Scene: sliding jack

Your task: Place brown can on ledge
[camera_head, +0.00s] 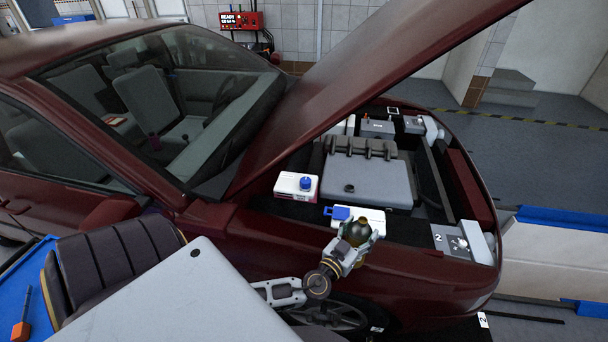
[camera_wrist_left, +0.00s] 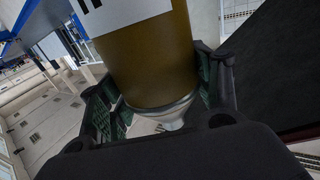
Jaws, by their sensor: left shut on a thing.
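The brown can (camera_wrist_left: 150,60) fills the upper middle of the left wrist view, with a white label on its side and a pale, narrowing end towards the palm. My left gripper (camera_wrist_left: 158,92) is shut on it, with a dark finger on each side. In the head view the can (camera_head: 357,232) shows as a small olive-brown shape in my left gripper (camera_head: 356,242), in front of the near edge of the engine bay. I cannot tell which surface is the ledge. My right gripper does not show.
A dark red car (camera_head: 390,265) stands with its hood (camera_head: 360,75) raised. A white reservoir with a blue cap (camera_head: 297,186) and another white reservoir (camera_head: 375,214) sit along the near engine-bay edge. A grey engine cover (camera_head: 368,178) lies behind. A grey numbered block (camera_head: 452,243) is at the right.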

